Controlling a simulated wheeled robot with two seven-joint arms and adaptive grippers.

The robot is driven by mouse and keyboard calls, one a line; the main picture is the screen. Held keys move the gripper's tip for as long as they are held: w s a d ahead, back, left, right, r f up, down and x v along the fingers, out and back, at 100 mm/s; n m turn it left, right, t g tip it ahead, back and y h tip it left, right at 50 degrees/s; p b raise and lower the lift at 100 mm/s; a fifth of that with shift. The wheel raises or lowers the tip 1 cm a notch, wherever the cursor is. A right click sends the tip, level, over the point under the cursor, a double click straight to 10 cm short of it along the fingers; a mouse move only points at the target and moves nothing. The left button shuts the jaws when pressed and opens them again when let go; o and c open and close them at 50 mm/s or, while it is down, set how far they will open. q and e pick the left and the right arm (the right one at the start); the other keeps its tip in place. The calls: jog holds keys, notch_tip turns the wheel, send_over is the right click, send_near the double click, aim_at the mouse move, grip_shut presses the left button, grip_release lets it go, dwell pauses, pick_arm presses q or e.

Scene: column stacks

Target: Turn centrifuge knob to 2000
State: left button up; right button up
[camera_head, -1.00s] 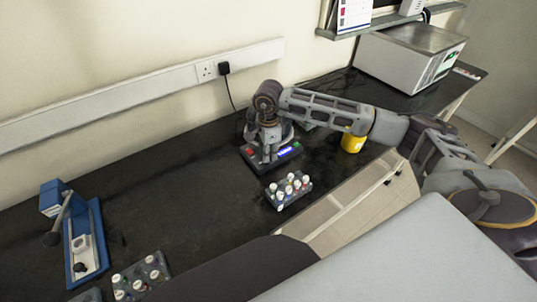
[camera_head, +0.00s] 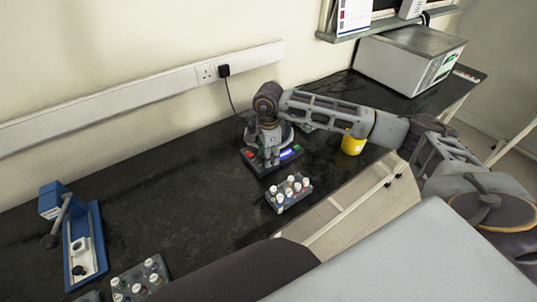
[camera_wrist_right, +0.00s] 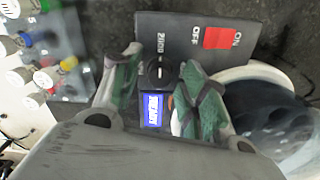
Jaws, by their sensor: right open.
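The centrifuge (camera_head: 290,154) stands on the dark bench below the wall socket, partly hidden behind my right gripper. In the right wrist view its dark panel (camera_wrist_right: 188,28) shows a round black knob (camera_wrist_right: 157,71), a "2000" mark beside it, a red ON/OFF switch (camera_wrist_right: 222,38) and a lit blue display (camera_wrist_right: 152,110). My right gripper (camera_head: 270,163) points down over the panel. In the wrist view its two green-padded fingers (camera_wrist_right: 158,88) are open, one on each side of the knob. I cannot tell whether they touch it. My left gripper is out of view.
A rack of capped tubes (camera_head: 289,193) stands close in front of the centrifuge. A yellow container (camera_head: 353,145) is to the right. A blue lever device (camera_head: 85,243) and another tube rack (camera_head: 139,279) are at the left. The middle left bench is clear.

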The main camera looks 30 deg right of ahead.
jog(key=shift+r, duration=0.1)
notch_tip(320, 180, up, 12)
dwell(0.7)
dwell(0.6)
